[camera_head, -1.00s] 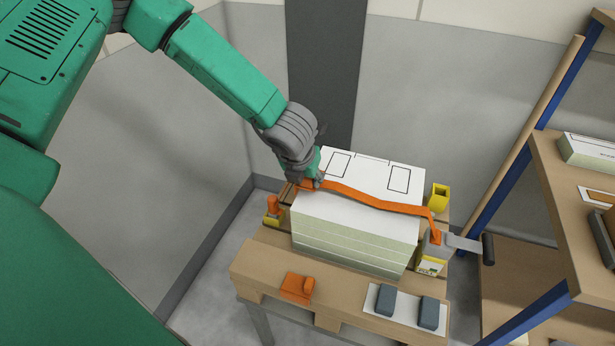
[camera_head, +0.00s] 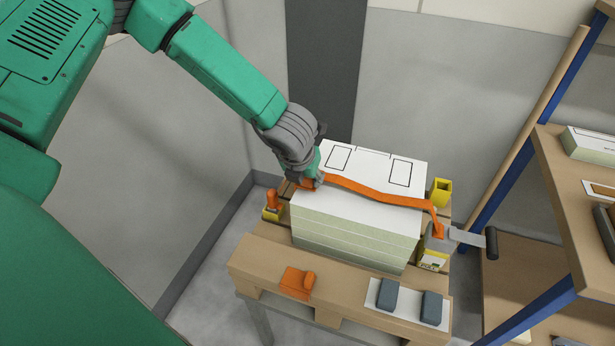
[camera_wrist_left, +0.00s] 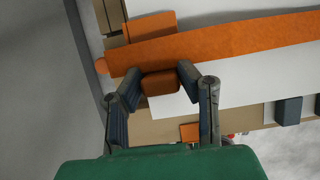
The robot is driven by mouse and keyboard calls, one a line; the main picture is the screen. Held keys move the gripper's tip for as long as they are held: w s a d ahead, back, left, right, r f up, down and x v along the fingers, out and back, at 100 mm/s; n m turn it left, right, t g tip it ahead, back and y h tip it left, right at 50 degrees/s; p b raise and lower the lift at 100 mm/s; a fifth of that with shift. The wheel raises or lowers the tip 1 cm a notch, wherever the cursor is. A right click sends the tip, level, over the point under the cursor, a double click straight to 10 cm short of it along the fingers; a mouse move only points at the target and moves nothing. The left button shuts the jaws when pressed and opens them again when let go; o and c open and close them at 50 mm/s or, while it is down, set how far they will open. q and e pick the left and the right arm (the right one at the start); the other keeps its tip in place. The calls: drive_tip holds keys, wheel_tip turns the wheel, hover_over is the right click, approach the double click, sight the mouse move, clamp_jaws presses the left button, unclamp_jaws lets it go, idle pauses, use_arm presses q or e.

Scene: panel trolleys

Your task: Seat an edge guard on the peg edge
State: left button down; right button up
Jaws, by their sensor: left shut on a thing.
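Two dark grey blocks, perhaps edge guards (camera_head: 387,294) (camera_head: 432,308), lie on a white sheet at the pallet's front right. An orange peg (camera_head: 273,201) stands in a yellow holder left of the white panel stack (camera_head: 345,222). An orange strap (camera_head: 380,200) runs across the stack's top to a grey ratchet buckle (camera_head: 437,240) at the right. My left gripper (camera_head: 316,182) is at the stack's left edge, shut on an orange tab (camera_wrist_left: 160,84) at the strap, seen between its fingers in the wrist view. The tab's underside is hidden. My right gripper is not in view.
An orange L-shaped piece (camera_head: 297,283) lies on the pallet's front left. A yellow holder (camera_head: 441,192) stands at the stack's back right. The ratchet handle (camera_head: 490,242) sticks out right. A blue-framed wooden shelf (camera_head: 570,190) stands at the right; walls close off the left and back.

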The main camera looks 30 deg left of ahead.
use_arm(q)
drive_tip(key=shift+f+b, duration=0.35)
drive_tip(key=shift+f, duration=0.1)
drive_tip(key=c, duration=1.1)
unclamp_jaws()
drive_tip(key=p+v, duration=0.5)
drive_tip(key=v, duration=0.3)
